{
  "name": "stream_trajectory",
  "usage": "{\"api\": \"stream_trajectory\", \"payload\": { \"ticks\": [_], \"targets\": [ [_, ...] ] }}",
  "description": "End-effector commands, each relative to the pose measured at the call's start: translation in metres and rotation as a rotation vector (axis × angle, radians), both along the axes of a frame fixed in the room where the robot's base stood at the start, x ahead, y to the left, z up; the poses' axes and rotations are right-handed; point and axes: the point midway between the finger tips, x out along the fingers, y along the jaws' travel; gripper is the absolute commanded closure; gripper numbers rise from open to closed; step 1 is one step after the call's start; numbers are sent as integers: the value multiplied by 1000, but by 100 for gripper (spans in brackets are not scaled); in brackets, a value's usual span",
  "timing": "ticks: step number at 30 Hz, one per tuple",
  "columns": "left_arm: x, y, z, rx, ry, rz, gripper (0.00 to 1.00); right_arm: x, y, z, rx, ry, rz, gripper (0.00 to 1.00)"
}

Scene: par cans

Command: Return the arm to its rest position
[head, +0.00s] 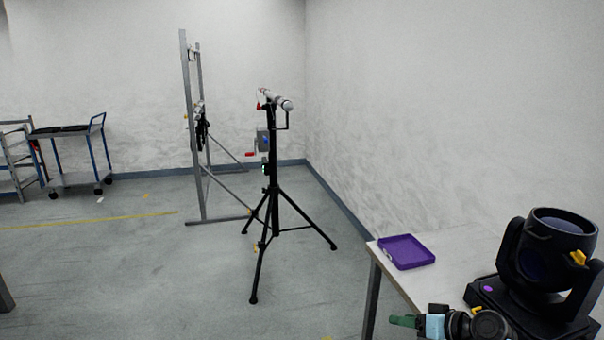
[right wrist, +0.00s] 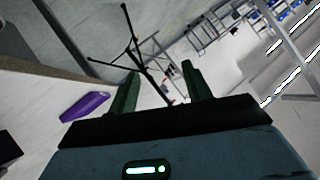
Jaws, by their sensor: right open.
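My right gripper (head: 404,321) shows at the bottom of the head view, beside the near left side of the table. Its green fingers point left. In the right wrist view the two green fingers of my right gripper (right wrist: 160,88) stand apart with nothing between them, so it is open and empty. Part of my right arm is cut off by the lower edge of the head view. My left gripper is in neither view.
A white table (head: 440,275) at the right carries a purple tray (head: 406,252) and a black moving-head light (head: 548,260). A black tripod stand (head: 274,200) and a grey metal frame (head: 190,130) stand on open floor. A blue cart (head: 75,155) is far left.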

Motion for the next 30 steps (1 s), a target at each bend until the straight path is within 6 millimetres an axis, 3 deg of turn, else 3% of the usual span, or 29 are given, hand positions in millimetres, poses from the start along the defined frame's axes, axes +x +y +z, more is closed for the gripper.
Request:
{"api": "stream_trajectory", "payload": {
  "ticks": [7,15,24,30],
  "targets": [
    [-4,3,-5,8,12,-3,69,38,-69,-3,-298,-150,-293,51],
    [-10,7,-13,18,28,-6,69,59,-119,28,-548,-385,-473,51],
    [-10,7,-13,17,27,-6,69,66,-137,63,-717,-593,-531,51],
    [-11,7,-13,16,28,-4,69,30,-110,7,-705,-537,-476,51]
  ]
}}
